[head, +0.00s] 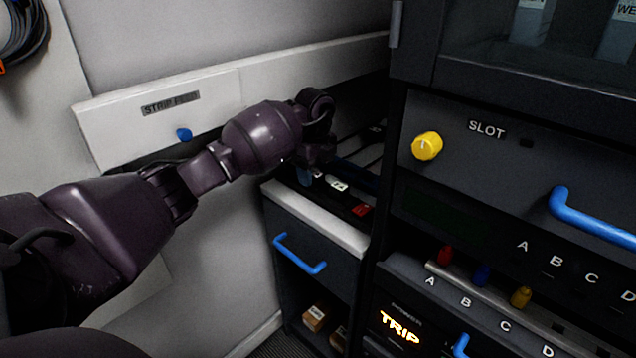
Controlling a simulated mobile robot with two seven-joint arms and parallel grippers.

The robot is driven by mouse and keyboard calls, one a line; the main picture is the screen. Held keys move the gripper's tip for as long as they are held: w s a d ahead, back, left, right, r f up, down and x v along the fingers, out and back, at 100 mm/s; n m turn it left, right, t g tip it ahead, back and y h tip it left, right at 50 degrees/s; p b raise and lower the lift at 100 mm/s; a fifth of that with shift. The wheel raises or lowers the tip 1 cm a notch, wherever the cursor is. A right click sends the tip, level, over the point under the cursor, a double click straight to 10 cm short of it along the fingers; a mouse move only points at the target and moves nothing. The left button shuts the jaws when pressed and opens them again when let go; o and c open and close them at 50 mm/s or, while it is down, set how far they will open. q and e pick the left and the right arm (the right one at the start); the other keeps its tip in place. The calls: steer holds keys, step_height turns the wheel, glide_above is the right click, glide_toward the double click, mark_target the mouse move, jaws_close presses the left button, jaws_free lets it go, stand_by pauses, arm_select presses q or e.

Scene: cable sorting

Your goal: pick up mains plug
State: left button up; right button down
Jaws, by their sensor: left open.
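My left arm reaches in from the left, and its dark gripper (325,162) is at the back of a narrow recess above the white-topped cabinet. It is open, but its fingertips are dark and hard to make out. Just below and right of it, a small white piece (339,185) and a red piece (361,210) lie in the dark strip behind the cabinet top. I cannot tell whether either is the mains plug. The wrist and hand hide part of the strip. My right gripper is not in view.
A cabinet (330,222) with a blue drawer handle (299,254) stands below the hand. The tall dark rack (480,180) with a yellow knob (427,146) closes off the right. A white panel (110,122) with a blue knob (184,134) is behind my arm.

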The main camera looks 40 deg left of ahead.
arm_select(q)
steer(key=shift+f, duration=0.6)
steer(key=shift+r, duration=0.2)
steer(key=shift+c, duration=0.2)
steer(key=c, duration=0.9)
steer(key=shift+c, duration=0.5)
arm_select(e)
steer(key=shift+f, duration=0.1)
